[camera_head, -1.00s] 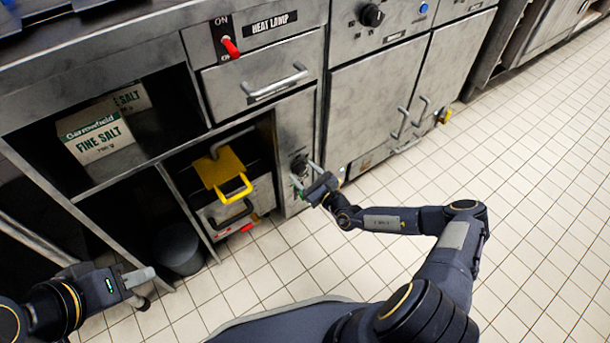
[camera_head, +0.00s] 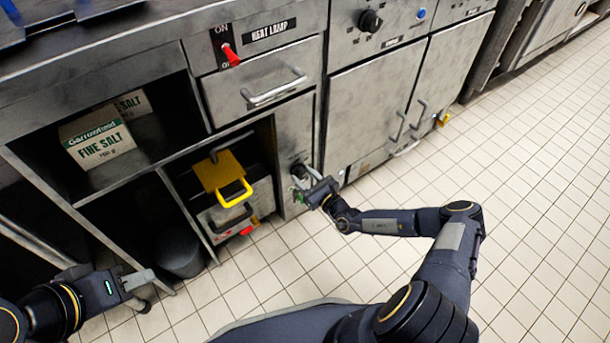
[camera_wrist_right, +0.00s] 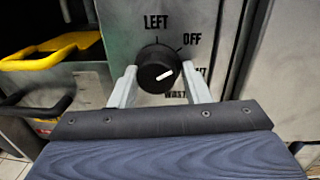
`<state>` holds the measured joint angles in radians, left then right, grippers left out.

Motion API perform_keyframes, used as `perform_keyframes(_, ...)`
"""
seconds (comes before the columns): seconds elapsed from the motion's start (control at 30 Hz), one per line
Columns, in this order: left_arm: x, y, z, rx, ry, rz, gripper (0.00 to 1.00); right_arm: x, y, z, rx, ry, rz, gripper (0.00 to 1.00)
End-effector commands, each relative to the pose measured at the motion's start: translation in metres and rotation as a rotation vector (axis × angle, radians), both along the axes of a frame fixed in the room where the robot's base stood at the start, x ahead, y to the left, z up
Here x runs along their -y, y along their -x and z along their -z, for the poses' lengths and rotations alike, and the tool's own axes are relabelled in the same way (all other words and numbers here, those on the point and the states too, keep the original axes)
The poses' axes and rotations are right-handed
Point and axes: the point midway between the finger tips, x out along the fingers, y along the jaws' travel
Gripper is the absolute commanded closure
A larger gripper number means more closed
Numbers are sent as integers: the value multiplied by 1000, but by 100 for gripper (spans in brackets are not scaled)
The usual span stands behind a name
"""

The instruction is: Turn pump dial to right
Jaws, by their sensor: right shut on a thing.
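The pump dial (camera_wrist_right: 152,66) is a round black knob with a white pointer line on a grey steel panel, seen in the right wrist view. Labels LEFT and OFF show above it; the label at its right is partly hidden by a finger, with "HT" readable. The pointer line aims right and slightly up, toward that label. My right gripper (camera_wrist_right: 157,82) has one finger on each side of the dial and is shut on it. In the head view my right gripper (camera_head: 303,184) is at the panel, largely covering the dial. My left gripper (camera_head: 138,279) is at the lower left, away from the panel.
The heat lamp drawer handle (camera_head: 273,92) juts out above. Salt boxes (camera_head: 97,141) stand on a shelf at the left. The tiled floor (camera_head: 530,170) is clear at the right.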

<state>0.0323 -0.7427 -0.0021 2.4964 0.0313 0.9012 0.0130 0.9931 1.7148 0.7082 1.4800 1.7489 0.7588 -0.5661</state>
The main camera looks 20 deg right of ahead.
Motion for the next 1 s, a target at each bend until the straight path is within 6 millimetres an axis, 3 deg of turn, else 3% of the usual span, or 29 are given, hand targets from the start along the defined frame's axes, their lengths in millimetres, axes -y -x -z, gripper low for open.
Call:
perform_keyframes(0.03, 0, 0, -5, 0, 0, 0, 64, -7, 4, 0, -20, -37, -16, 80)
perform_keyframes(0.6, 0, 0, -15, 0, 0, 0, 64, -10, 5, 3, -186, -488, -19, 80)
perform_keyframes(1.0, 0, 0, -15, 0, 0, 0, 64, -10, 5, 3, -242, -641, -19, 80)
